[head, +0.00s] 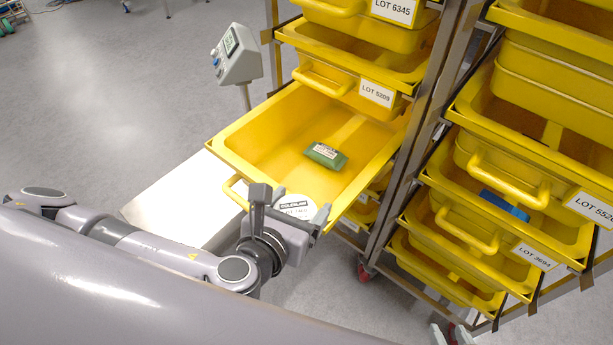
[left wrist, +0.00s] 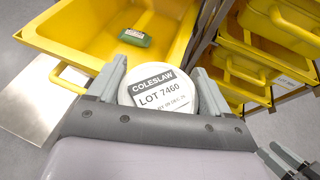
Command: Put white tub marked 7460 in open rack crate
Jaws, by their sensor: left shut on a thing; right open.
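The white tub (head: 297,206), labelled COLESLAW, LOT 7460 in the left wrist view (left wrist: 160,92), is between the fingers of my left gripper (head: 290,203). The gripper is shut on it. In the head view the tub overlaps the front rim of the open rack crate; its height above the rim is hard to tell. The open yellow crate (head: 240,138) is pulled out of the rack, and a green labelled pack (head: 326,155) lies inside it. My right gripper (head: 453,335) shows only at the bottom edge, open, away from the crate.
Yellow crates marked LOT 5209 (head: 340,82) and LOT 6345 sit above the open one. A second rack (head: 500,180) of crates stands to the right, one holding a blue item (head: 504,205). A grey display box (head: 237,55) on a post stands behind left. A pale metal surface (head: 175,200) lies left of the crate.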

